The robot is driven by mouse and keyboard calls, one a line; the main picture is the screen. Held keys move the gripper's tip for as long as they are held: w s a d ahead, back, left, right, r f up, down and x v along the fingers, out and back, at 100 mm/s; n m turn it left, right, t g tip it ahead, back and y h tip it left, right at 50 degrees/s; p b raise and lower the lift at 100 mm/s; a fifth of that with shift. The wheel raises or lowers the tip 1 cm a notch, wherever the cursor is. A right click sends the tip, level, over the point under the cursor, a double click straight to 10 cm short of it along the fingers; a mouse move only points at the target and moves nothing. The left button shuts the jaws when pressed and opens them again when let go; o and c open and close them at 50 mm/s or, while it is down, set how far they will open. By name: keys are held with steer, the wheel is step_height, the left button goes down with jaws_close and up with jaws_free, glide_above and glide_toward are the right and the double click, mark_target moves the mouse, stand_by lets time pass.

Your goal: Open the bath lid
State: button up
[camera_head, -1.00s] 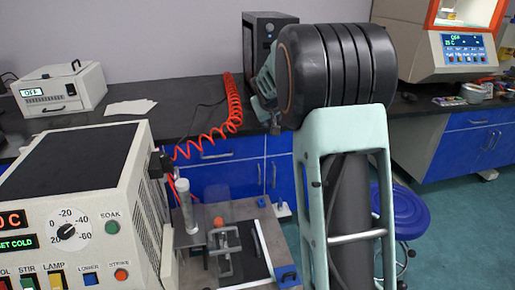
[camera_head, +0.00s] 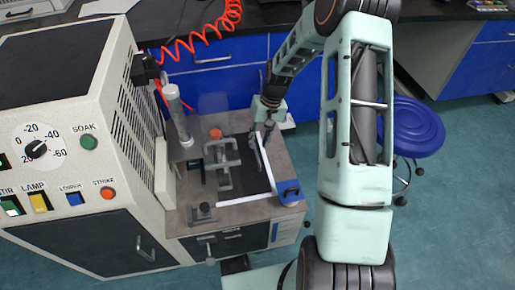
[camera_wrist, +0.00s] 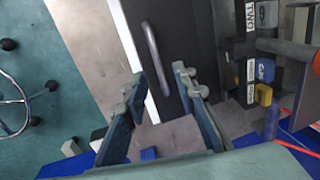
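The bath lid is a dark flat panel (camera_head: 250,182) with a white strip along its edge, lying flat in the top of the grey-brown unit beside the control cabinet. In the wrist view the lid (camera_wrist: 190,40) carries a grey bar handle (camera_wrist: 157,58). My gripper (camera_head: 262,142) hangs over the lid's far right part, with its fingers pointing down. The handle shows just beyond the fingertips; contact is not visible. The lid looks closed.
The control cabinet (camera_head: 70,110) with dial and buttons stands at left. A metal cylinder (camera_head: 178,115), an orange knob (camera_head: 215,133) and a clamp frame (camera_head: 220,160) stand near the lid. A blue block (camera_head: 288,192) sits at its right corner. A blue stool (camera_head: 410,128) is at right.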

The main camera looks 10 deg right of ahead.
mark_target(256, 150)
steer(key=shift+a+f+b, duration=0.15)
steer(key=shift+f, duration=0.75)
steer(key=shift+a+f+b, duration=0.15)
steer(key=shift+f, duration=0.7)
steer(key=shift+w, duration=0.1)
jaws_close()
